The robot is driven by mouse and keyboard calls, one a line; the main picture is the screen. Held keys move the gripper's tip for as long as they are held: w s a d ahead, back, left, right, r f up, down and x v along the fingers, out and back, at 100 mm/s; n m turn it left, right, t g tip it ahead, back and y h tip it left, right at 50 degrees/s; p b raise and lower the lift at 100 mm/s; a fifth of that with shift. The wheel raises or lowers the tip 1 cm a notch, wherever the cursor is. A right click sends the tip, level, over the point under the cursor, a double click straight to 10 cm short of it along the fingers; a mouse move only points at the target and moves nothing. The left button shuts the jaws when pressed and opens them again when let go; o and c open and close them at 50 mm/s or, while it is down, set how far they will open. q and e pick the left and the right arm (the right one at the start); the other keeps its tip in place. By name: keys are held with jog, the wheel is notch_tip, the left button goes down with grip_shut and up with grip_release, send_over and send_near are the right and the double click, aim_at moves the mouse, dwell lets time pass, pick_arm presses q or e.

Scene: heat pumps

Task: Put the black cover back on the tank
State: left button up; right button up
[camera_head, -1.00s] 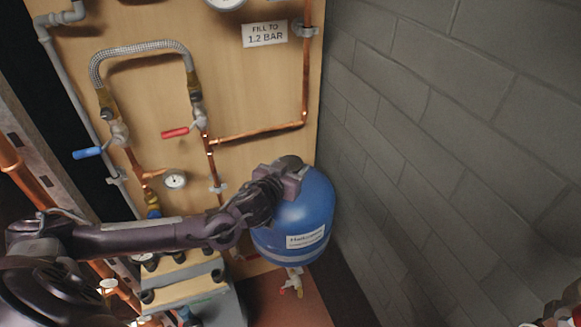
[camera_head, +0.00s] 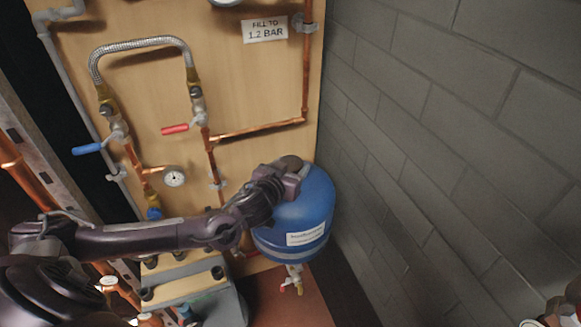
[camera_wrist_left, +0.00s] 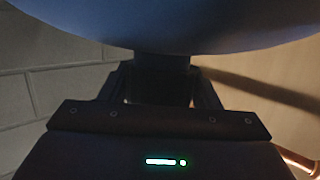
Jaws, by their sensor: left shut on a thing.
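The blue tank (camera_head: 305,215) with a white label stands against the wooden board, beside the block wall. My left arm reaches in from the left, and my left gripper (camera_head: 286,174) is at the tank's upper left side. It is shut on the black cover (camera_head: 291,162), a dark round piece showing just past the fingers at the top of the tank. In the left wrist view the tank (camera_wrist_left: 190,22) fills the top, and a dark piece of the cover (camera_wrist_left: 160,64) sits between the fingers. Whether the cover touches the tank is hard to tell. My right gripper is not in view.
The grey block wall (camera_head: 440,150) is close on the right. A grey unit (camera_head: 195,292) stands below my arm.

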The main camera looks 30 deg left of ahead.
pick_arm(q)
jog(key=shift+f, duration=0.45)
dwell(0.3)
jog(key=o, duration=1.3)
jog(key=shift+s, duration=0.1)
jog(key=shift+p+v, duration=2.35)
jog(key=shift+v, duration=1.85)
jog(key=shift+d, duration=0.1)
